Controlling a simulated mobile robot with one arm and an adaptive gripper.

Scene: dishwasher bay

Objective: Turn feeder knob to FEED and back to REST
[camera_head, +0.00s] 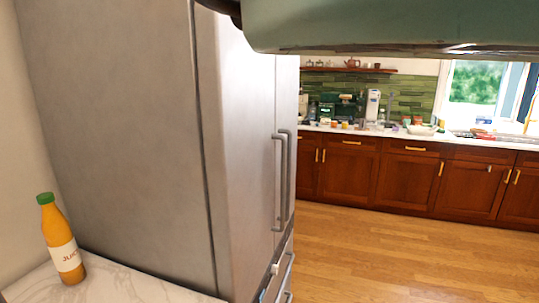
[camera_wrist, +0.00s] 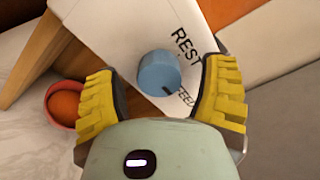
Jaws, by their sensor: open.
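The feeder knob (camera_wrist: 158,72) is a short blue cylinder in the middle of the wrist view. It sits on a white feeder panel (camera_wrist: 135,25) printed with REST and FEED in black. A dark mark on the knob lies on its lower right side, close to the word FEED. My gripper (camera_wrist: 162,88) has its two yellow ribbed fingers apart, one on each side of the knob. Gaps show between the fingers and the knob in this view. The head view shows neither the knob nor the feeder.
A reddish bowl (camera_wrist: 70,104) with orange-brown contents stands left of the feeder. A wooden piece (camera_wrist: 35,55) is beside the panel. In the head view, a juice bottle (camera_head: 62,240) stands on a marble counter (camera_head: 120,288) by a large fridge (camera_head: 130,130). Open wooden floor (camera_head: 400,245) lies beyond.

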